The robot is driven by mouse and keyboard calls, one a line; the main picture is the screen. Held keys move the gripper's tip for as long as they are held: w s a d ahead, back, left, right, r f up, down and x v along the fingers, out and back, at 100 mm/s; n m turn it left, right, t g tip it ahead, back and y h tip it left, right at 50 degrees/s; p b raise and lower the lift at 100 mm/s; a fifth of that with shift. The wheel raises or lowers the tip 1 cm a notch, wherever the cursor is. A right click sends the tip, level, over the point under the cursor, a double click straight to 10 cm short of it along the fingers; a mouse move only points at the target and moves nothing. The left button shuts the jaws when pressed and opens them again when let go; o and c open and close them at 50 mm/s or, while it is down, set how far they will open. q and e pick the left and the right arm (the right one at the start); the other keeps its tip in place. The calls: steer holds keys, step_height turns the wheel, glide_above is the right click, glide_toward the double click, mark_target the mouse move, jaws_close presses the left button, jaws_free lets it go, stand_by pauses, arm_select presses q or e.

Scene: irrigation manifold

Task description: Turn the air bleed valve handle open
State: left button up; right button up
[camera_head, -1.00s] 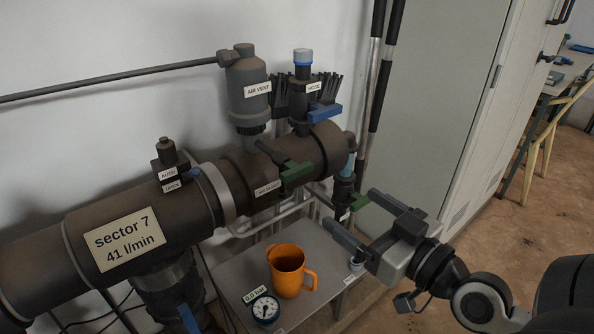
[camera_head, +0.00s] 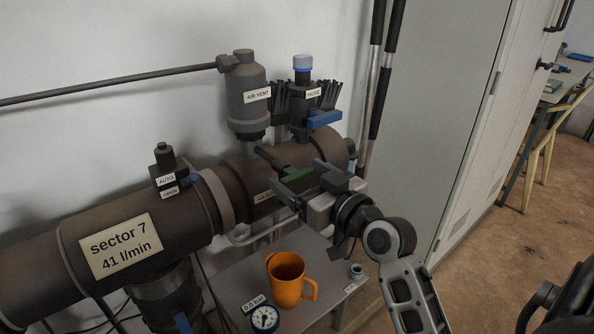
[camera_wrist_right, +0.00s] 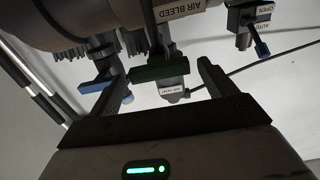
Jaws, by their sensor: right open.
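The air bleed valve handle (camera_head: 294,175) is a green lever on the front of the dark pipe, partly hidden by my right gripper in the head view. In the right wrist view the green handle (camera_wrist_right: 160,74) lies crosswise ahead of the jaws, below the AIR BLEED label (camera_wrist_right: 189,9). My right gripper (camera_head: 298,181) is open, with its fingers close to the handle on either side. The wrist view shows the open fingers (camera_wrist_right: 160,80) flanking it; I cannot tell whether they touch it. My left gripper is out of view.
A blue hose valve handle (camera_head: 325,119) is just behind and above. The grey air vent (camera_head: 248,100) rises from the pipe. Below, a small table (camera_head: 235,283) holds an orange jug (camera_head: 286,280) and a gauge (camera_head: 264,318). A grey cabinet (camera_head: 440,110) stands to the right.

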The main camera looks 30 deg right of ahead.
steer(key=shift+w+a, duration=0.1)
steer(key=shift+w, duration=0.7)
steer(key=c, duration=1)
